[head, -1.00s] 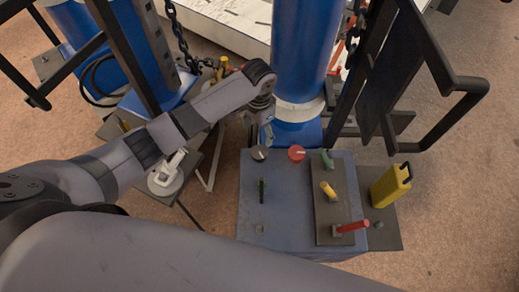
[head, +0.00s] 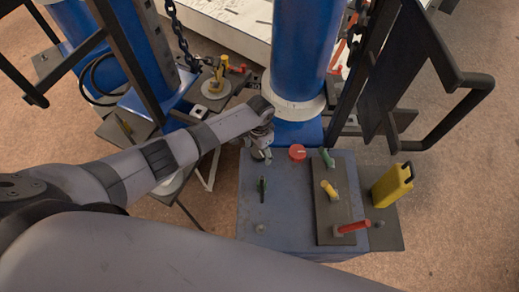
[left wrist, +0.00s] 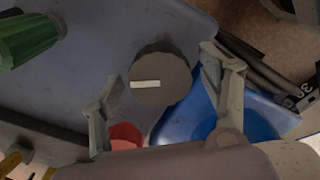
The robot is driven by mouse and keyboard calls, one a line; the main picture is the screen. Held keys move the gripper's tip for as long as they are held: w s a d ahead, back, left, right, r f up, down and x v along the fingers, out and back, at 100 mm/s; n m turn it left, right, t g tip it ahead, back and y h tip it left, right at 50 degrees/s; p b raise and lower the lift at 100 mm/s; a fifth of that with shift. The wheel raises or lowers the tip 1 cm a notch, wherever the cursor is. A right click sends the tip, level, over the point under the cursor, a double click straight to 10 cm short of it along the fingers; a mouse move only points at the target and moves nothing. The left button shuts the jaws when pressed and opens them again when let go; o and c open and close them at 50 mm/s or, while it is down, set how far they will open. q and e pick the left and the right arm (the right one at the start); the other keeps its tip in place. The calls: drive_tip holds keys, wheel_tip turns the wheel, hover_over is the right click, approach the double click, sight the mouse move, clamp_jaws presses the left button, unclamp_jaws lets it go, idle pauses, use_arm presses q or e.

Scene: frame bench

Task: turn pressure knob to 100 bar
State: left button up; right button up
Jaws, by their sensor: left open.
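A round dark grey knob (left wrist: 168,85) with a white pointer mark shows in the left wrist view, the mark toward the picture's left. It sits on the blue-grey bench panel (head: 290,235). My left gripper (left wrist: 160,68) is open, one finger on each side of the knob; I cannot tell whether they touch it. In the head view the left gripper (head: 262,154) is over the panel's far left corner and largely hides the knob. A red knob (head: 297,153) is just to its right. Scale markings cannot be read. My right gripper is not in view.
A dark plate holds green, yellow (head: 328,188) and red (head: 353,226) levers. A blue column (head: 299,50) rises behind the panel. A yellow canister (head: 392,184) stands at right.

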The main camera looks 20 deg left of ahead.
use_arm(q)
drive_tip(key=shift+c, duration=0.3)
drive_tip(key=c, duration=1.1)
drive_tip(key=shift+d+r+n+p, duration=0.1)
drive_tip(key=shift+r+n+p, duration=0.05)
drive_tip(key=shift+n+p, duration=0.9)
drive_tip(key=n+p, duration=0.1)
drive_tip(key=n, duration=0.1)
drive_tip(key=shift+n+p, duration=0.3)
drive_tip(key=shift+n, duration=0.05)
drive_tip(key=n+p, duration=0.1)
drive_tip(key=n, duration=0.2)
drive_tip(key=shift+n+p, duration=0.3)
drive_tip(key=shift+p, duration=0.05)
drive_tip(key=shift+n+p, duration=0.55)
drive_tip(key=shift+n, duration=1.35)
